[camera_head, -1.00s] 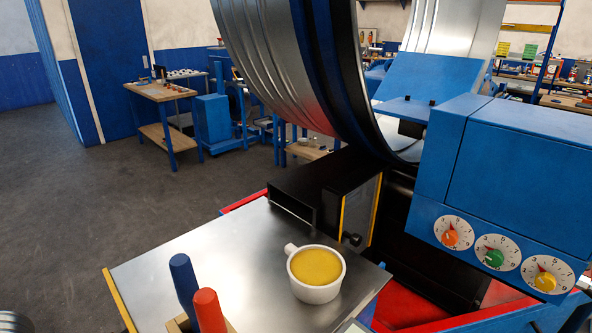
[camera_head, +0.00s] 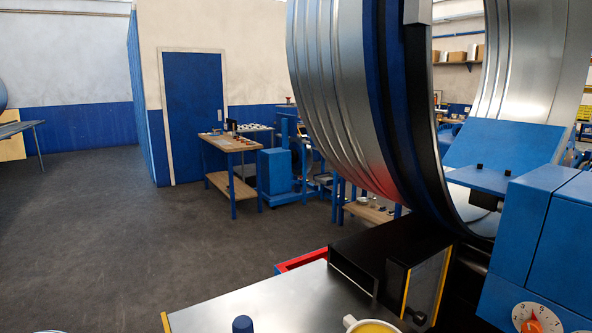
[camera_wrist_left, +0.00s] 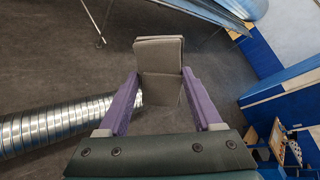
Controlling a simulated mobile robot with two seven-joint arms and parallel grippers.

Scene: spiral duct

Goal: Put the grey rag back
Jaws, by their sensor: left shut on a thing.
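The grey rag (camera_wrist_left: 160,60) is a folded, flat piece of cloth in the left wrist view. It sits between the two purple fingers of my left gripper (camera_wrist_left: 160,78), which is shut on it. The rag is held up off the floor, with dark floor seen behind it. Neither gripper shows in the head view. My right gripper is in no view.
In the head view, a metal table (camera_head: 270,305) with a white cup (camera_head: 372,325) stands beside a large spiral duct (camera_head: 345,100) and blue machine (camera_head: 555,240). A workbench (camera_head: 230,143) stands farther back. Open floor (camera_head: 110,230) lies left. A ribbed metal duct (camera_wrist_left: 50,130) lies left in the wrist view.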

